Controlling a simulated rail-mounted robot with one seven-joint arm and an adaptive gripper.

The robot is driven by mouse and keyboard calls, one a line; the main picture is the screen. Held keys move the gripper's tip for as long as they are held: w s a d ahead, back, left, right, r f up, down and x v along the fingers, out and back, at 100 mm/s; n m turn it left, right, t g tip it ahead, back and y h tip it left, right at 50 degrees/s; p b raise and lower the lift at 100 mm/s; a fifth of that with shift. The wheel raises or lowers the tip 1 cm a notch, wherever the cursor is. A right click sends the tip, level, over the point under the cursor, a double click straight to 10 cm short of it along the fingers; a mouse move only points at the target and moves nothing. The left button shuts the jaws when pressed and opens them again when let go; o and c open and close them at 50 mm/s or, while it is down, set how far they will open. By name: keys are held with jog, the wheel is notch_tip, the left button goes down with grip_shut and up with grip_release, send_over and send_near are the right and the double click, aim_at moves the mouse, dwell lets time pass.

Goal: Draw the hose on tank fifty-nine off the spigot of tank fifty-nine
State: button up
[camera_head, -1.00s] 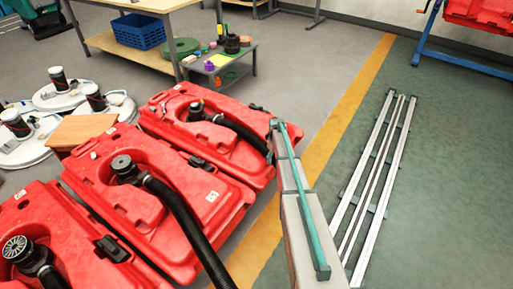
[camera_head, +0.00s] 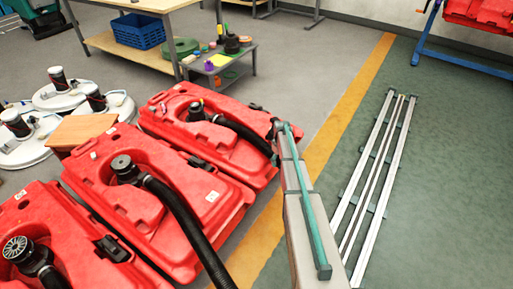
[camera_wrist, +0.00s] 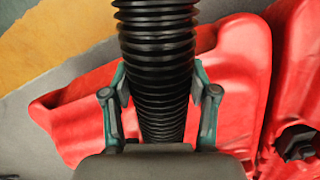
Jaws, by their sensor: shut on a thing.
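Three red tanks stand in a row in the head view, each with a black ribbed hose; their number labels are too small to read. My arm reaches to the hose (camera_head: 240,131) of the farthest tank (camera_head: 172,128). The hose's upper end sits at the black spigot fitting (camera_head: 196,111), and no gap shows there. My gripper (camera_wrist: 160,92) shows in the wrist view, its two teal fingers closed on either side of the ribbed hose (camera_wrist: 158,45), with red tank body (camera_wrist: 238,70) behind. In the head view my gripper is mostly hidden by my arm.
The middle tank (camera_head: 213,207) and near tank (camera_head: 60,215) have their own hoses close by. White round lids with dark canisters (camera_head: 58,98) lie left. A low grey table (camera_head: 232,63) with small items stands behind. The floor on the right is clear around metal rails (camera_head: 383,150).

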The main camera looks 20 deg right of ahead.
jog(key=shift+s+d, duration=0.1)
jog(key=shift+s, duration=0.15)
jog(key=o, duration=1.6)
jog(key=shift+w, duration=0.1)
jog(key=shift+o, duration=1.4)
jog(key=shift+r, duration=0.15)
jog(key=shift+r+p, duration=2)
jog(key=shift+r, duration=1.4)
jog(key=shift+r, duration=0.1)
